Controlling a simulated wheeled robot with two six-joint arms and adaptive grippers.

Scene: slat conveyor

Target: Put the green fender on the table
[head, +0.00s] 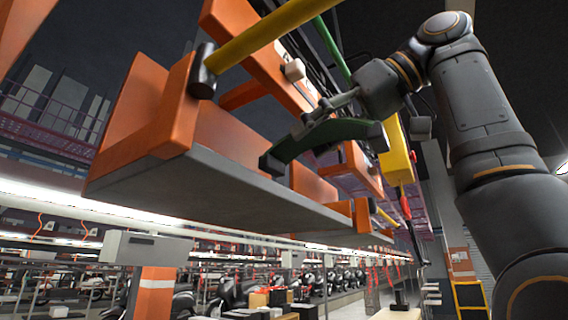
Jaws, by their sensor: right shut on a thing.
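The dark green curved fender (327,134) hangs high in the middle of the head view, with dark ends. My right gripper (311,118) is shut on its upper edge. The fender is in front of a grey shelf (200,190) with orange end brackets, and I cannot tell if it touches the shelf. A pale flat top (397,313) shows at the bottom edge, and I cannot tell if it is the table. My left gripper is out of view.
Orange carrier frames (255,45) and a yellow bar (265,35) are close around my right gripper. A yellow upright part (397,155) stands just right of the fender. Motorcycles and boxes (268,297) are far below. A yellow ladder (470,298) stands at the lower right.

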